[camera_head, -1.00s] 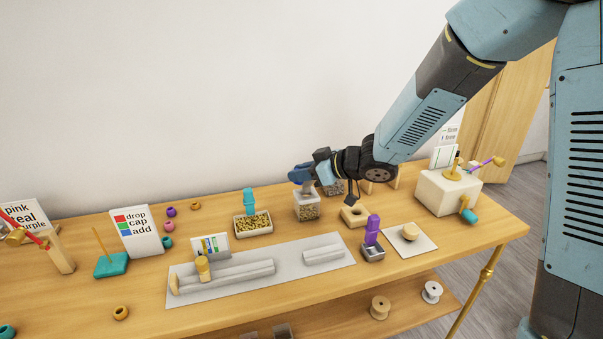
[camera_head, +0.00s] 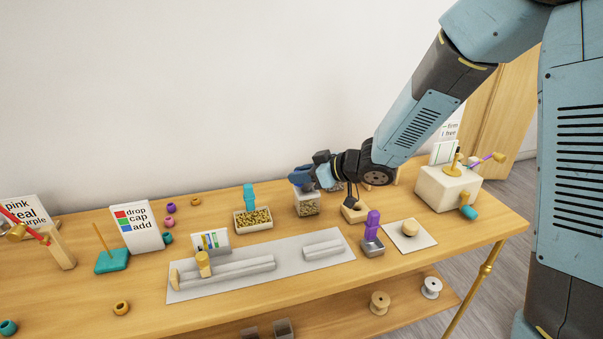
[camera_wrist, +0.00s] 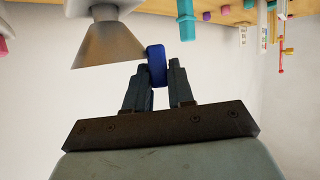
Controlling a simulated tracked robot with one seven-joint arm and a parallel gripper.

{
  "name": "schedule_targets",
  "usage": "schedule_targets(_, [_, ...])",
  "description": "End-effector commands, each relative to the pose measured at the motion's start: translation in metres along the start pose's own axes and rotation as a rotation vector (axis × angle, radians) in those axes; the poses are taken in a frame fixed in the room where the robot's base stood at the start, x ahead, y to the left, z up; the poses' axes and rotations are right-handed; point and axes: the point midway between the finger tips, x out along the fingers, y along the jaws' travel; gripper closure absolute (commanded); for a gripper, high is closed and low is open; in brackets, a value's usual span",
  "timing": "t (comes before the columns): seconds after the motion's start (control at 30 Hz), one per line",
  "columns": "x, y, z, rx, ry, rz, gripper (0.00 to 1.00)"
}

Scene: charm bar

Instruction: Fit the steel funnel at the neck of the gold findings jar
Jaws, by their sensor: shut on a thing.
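The steel funnel is a grey cone (camera_wrist: 105,45) in the wrist view, with its narrow spout toward a pale shape at the top edge. My gripper (camera_wrist: 158,85) is shut on the funnel's blue handle (camera_wrist: 156,62), beside the cone. In the head view my gripper (camera_head: 303,176) is right above a clear square jar (camera_head: 307,208) with gold bits in it, seemingly the gold findings jar. The funnel is mostly hidden there by my gripper. I cannot tell whether the spout is inside the neck or just above it.
Another jar (camera_head: 337,187) stands partly hidden behind my gripper. A wooden block (camera_head: 353,215) is close to the right. A tray (camera_head: 239,228) of gold bits with a teal scoop (camera_head: 249,195) is to the left. A grey mat (camera_head: 215,290) lies in front.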

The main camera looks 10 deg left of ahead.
Motion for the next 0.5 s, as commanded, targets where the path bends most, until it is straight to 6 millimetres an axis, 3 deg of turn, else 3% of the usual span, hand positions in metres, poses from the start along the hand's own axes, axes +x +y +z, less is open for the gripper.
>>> schedule_targets(0.5, [0.0045, -0.0005, 0.0092, 0.000, 0.001, 0.000, 1.00])
